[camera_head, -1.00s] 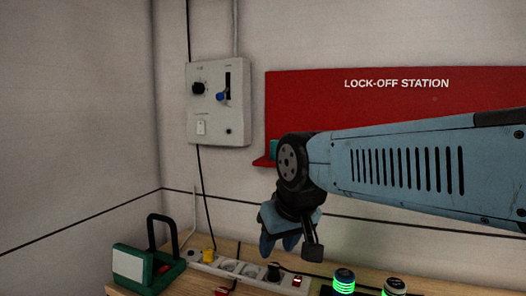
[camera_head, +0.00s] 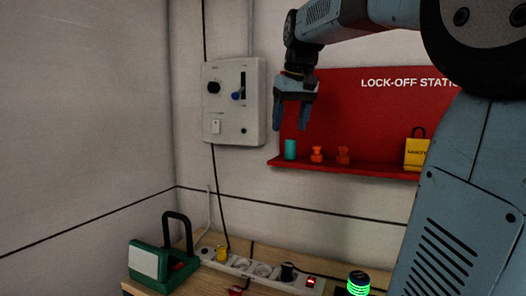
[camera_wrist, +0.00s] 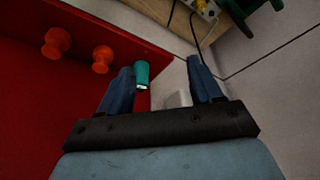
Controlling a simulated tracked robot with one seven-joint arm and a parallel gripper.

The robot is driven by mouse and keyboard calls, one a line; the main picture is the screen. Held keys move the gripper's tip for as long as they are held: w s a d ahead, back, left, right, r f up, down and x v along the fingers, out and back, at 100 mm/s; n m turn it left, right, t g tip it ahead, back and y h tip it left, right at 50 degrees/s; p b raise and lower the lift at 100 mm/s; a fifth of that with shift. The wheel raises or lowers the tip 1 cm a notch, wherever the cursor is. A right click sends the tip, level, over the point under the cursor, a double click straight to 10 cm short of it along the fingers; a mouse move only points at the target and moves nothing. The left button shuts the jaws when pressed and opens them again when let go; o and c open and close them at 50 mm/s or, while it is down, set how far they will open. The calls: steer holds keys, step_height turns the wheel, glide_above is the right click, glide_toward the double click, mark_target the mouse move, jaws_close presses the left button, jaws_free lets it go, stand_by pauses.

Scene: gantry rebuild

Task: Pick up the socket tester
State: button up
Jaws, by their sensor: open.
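No label marks the socket tester, so I cannot tell for certain which thing it is. A small teal cylinder (camera_head: 290,149) stands at the left end of the red shelf; in the wrist view it (camera_wrist: 142,73) shows beside the left finger, with a pale end. A yellow plug-like piece (camera_head: 222,253) sits at the left part of the white socket strip (camera_head: 240,262). My gripper (camera_head: 291,119) is open and empty, fingers down, in front of the red board just above the teal cylinder. In the wrist view its fingers (camera_wrist: 160,70) are spread apart.
Two orange knobs (camera_head: 317,154) and a yellow padlock (camera_head: 417,153) share the red shelf (camera_head: 370,169). A grey control box (camera_head: 234,102) hangs left of my gripper. Below, a green case with a black handle (camera_head: 160,262) and a green-lit cylinder (camera_head: 358,284) stand on the wooden bench.

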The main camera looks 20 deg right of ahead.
steer(key=w+d+r, duration=0.6)
steer(key=w, duration=0.1)
glide_above(290, 140)
steer(key=shift+g, duration=0.4)
steer(key=f, duration=0.7)
steer(key=shift+s+d+f, duration=0.15)
steer(key=shift+s+d, duration=0.05)
steer(key=shift+d, duration=0.15)
steer(key=shift+x, duration=2.95)
steer(key=shift+s, duration=0.1)
steer(key=shift+c, duration=0.2)
steer(key=c, duration=1.1)
